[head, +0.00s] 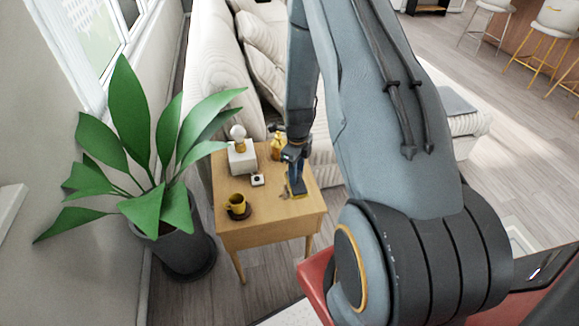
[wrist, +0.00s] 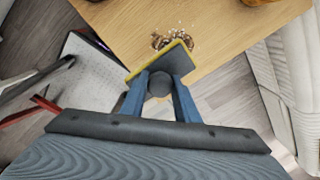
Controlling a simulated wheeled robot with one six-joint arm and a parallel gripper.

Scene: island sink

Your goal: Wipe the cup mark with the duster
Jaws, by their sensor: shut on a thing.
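The duster (wrist: 165,62) is a flat grey pad with a yellow edge and a dark round knob. My gripper (wrist: 159,84) is shut on that knob with its two blue fingers. The cup mark (wrist: 160,41) is a brown, broken ring with white specks on the wooden side table (wrist: 125,25). It lies just past the pad's far edge, partly hidden by the pad. In the head view the duster (head: 297,188) is at the table's right side, below my gripper (head: 294,165). I cannot tell whether the pad touches the tabletop.
A potted plant (head: 170,240) is left; a cream sofa (head: 215,65) stands behind. The table's front middle looks clear.

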